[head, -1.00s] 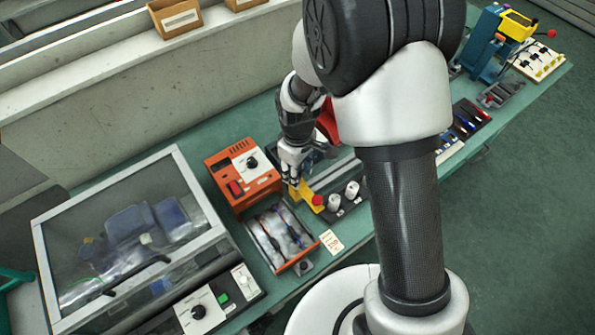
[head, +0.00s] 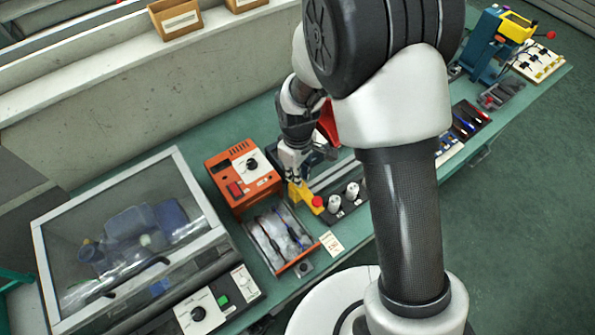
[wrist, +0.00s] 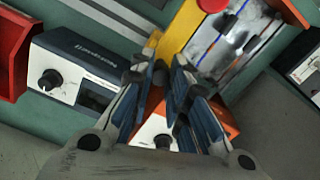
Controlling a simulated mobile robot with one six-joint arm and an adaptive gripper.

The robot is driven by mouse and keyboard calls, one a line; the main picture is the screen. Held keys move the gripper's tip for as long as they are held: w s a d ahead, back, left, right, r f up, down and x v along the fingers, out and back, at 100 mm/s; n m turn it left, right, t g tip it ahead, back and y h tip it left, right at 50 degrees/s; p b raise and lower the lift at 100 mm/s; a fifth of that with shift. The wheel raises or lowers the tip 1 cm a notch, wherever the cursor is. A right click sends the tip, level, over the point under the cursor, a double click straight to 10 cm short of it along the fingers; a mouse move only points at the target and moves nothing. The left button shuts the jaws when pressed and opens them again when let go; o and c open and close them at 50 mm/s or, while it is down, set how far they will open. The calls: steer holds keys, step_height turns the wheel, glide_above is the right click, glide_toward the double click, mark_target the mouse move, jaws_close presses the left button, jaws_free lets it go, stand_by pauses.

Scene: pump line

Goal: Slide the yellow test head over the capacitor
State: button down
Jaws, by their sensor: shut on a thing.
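The yellow test head (head: 304,195) is a block with a red knob (head: 317,201), at the left end of a low unit with grey rails (head: 335,175). It also shows at the top of the wrist view (wrist: 181,28), just beyond my fingertips. My gripper (head: 292,178) points down at the head's back part; in the wrist view its blue-grey fingers (wrist: 165,62) are close together. It is shut on the yellow test head, though the fingers hide the contact. I cannot make out the capacitor in either view.
An orange meter box (head: 243,178) stands close left of my gripper. An open tray with leads (head: 280,240) lies in front of it, and a black panel with white knobs (head: 345,200) to the right. A glass-lidded case (head: 45,250) fills the left bench.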

steer(key=w+d, duration=0.4)
steer(key=d, duration=0.1)
steer(key=shift+d, duration=0.4)
steer(key=c, duration=1.5)
jaws_free()
step_height(320, 180, up, 12)
steer(key=shift+r, duration=0.1)
